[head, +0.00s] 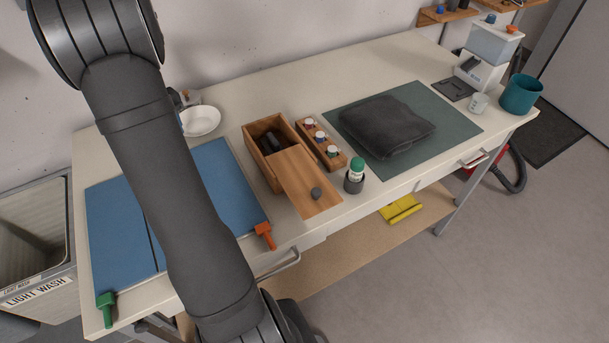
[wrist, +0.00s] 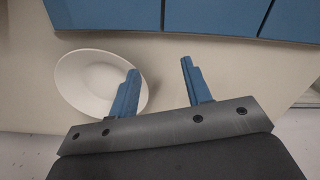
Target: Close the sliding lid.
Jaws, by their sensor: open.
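The wooden box (head: 266,150) stands on the white table in the head view. Its sliding lid (head: 302,178) is slid partway out toward the table's front edge. The back of the box is uncovered and shows dark items inside. My gripper (wrist: 159,66) is open, with two blue fingers apart and nothing between them. In the wrist view it is over the tabletop beside a white plate (wrist: 85,82); neither box nor lid shows there. The head view does not clearly show my gripper.
A rack with several small jars (head: 321,144) stands right of the box, with a green-capped bottle (head: 356,170) in front of it. Blue panels (head: 225,185) lie to the left. A folded dark cloth (head: 385,128) lies on a green mat (head: 458,125) farther right.

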